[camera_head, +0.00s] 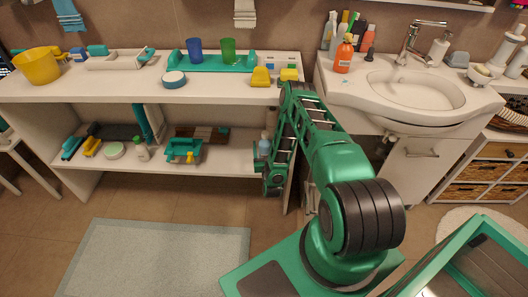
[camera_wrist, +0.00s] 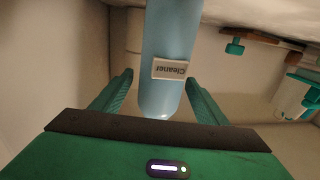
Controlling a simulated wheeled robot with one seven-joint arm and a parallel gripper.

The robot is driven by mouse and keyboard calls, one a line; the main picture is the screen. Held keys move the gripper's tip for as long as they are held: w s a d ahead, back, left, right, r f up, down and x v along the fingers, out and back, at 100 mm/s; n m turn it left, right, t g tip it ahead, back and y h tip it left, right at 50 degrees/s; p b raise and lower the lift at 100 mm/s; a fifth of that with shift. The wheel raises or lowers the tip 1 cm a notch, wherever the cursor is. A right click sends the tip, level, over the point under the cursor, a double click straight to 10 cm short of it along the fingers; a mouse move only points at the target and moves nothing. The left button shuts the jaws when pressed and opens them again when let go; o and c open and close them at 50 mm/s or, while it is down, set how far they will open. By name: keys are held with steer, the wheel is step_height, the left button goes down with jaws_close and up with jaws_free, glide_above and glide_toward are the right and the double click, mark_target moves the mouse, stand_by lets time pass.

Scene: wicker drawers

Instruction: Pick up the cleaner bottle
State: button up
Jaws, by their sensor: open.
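The cleaner bottle (camera_wrist: 170,45) is light blue with a white "Cleaner" label. In the wrist view it stands between the two green fingers of my gripper (camera_wrist: 158,92), with space between it and the fingers. In the head view the bottle (camera_head: 264,146) stands at the right end of the lower shelf (camera_head: 225,165), partly hidden by my arm. My gripper (camera_head: 262,163) is at the bottle there, and its fingers are hard to make out in that view. The gripper is open and holds nothing.
The upper shelf (camera_head: 215,93) is just above my gripper, and a side panel is close by. A green caddy (camera_head: 184,150) and a small white bottle (camera_head: 142,150) stand farther left on the lower shelf. The sink (camera_head: 415,90) is to the right.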

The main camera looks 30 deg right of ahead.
steer(key=shift+x, duration=1.75)
steer(key=shift+f, duration=0.1)
steer(key=c, duration=1.4)
steer(key=shift+c, duration=0.8)
